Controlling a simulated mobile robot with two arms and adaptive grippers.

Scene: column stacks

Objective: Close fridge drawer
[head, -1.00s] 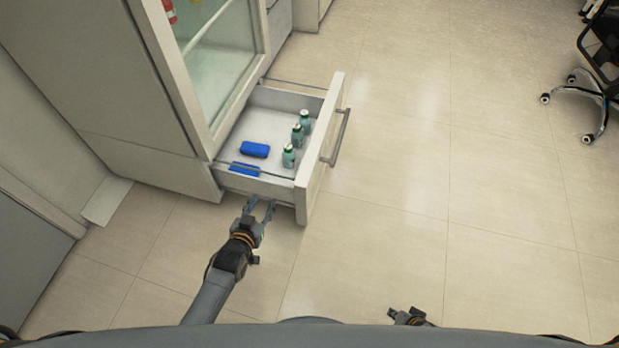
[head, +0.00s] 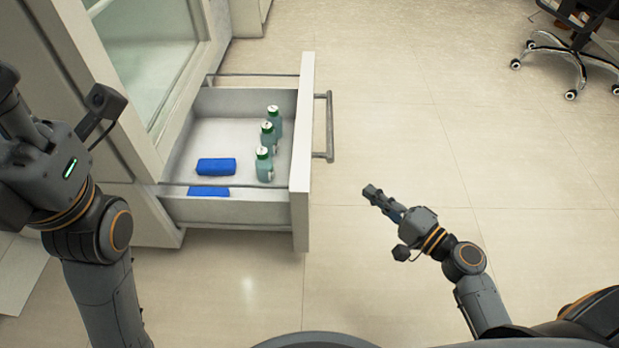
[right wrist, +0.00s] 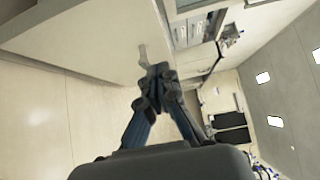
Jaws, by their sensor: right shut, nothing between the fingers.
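The fridge drawer (head: 302,160) is pulled out from the base of the fridge cabinet in the head view. Its bar handle (head: 328,128) is on the right side of its front panel. Inside are three green-capped bottles (head: 264,166) and a blue block (head: 216,166); a blue patch (head: 208,191) shows at the near wall. My right gripper (head: 369,190) is shut and empty, right of the drawer front and apart from it. In the right wrist view its fingertips (right wrist: 157,72) are together, with the drawer front behind. My left arm is raised at the left; its fingers cannot be made out.
The fridge's glass door (head: 150,60) stands above and behind the drawer. An office chair (head: 570,50) is at the far right. The tiled floor between drawer and chair is clear.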

